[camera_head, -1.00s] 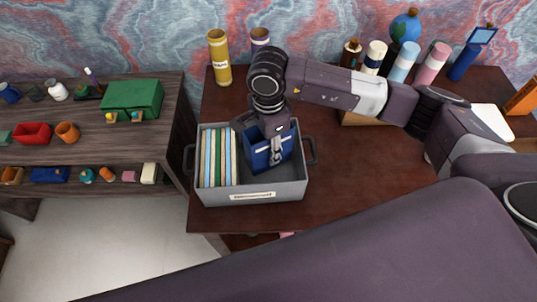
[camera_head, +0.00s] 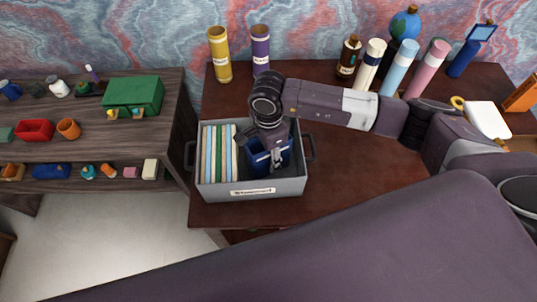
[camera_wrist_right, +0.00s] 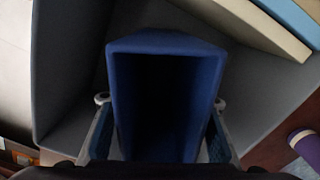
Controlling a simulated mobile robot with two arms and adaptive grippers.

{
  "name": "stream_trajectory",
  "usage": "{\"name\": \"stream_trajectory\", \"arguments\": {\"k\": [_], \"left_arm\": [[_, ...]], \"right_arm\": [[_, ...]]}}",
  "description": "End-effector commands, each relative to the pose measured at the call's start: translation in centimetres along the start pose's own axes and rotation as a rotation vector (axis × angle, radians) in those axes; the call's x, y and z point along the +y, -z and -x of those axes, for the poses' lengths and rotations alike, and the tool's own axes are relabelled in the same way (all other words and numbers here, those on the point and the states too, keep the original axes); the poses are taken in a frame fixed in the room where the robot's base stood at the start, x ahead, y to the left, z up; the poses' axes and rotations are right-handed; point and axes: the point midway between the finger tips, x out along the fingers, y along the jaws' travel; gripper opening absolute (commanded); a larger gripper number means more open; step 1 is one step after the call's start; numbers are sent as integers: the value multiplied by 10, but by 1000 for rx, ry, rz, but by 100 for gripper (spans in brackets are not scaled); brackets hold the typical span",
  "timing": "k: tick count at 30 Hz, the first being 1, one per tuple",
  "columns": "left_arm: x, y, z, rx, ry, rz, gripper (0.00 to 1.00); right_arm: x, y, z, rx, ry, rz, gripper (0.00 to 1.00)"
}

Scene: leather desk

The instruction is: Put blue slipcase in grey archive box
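The blue slipcase (camera_head: 281,158) is inside the grey archive box (camera_head: 290,187), in its right part, partly hidden by my right gripper. My right gripper (camera_head: 268,150) reaches down into the box from above. In the right wrist view the slipcase (camera_wrist_right: 165,100) stands between the two fingers (camera_wrist_right: 160,140), its open side towards the camera. The fingers lie against its two sides, shut on it. I cannot tell whether the slipcase touches the box floor. My left gripper is not in view.
Several thin files (camera_head: 218,152) stand in the left part of the box. A yellow tube (camera_head: 220,55) and a purple tube (camera_head: 260,50) stand behind it. Several bottles (camera_head: 398,70) stand further right. A low shelf (camera_head: 90,145) is left of the desk.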

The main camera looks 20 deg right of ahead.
Motion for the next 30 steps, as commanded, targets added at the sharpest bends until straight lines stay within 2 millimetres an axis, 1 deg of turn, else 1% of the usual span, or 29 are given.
{"name": "stream_trajectory", "arguments": {"k": [1,2,10,13,14,17,24,27,30], "left_arm": [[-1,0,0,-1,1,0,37],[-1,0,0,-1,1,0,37],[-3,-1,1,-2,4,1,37],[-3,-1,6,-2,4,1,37],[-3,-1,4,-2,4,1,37],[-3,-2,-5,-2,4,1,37],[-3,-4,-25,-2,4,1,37],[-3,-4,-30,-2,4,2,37],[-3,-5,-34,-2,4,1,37]], "right_arm": [[0,0,0,0,0,0,51],[0,0,0,0,0,0,54],[0,0,1,0,0,-1,54],[0,0,5,0,0,-1,54],[-1,0,6,0,2,0,54],[-2,0,20,-1,7,1,54],[-2,0,72,0,8,2,54],[-2,0,92,1,7,0,54],[-1,0,107,1,4,0,54]]}}
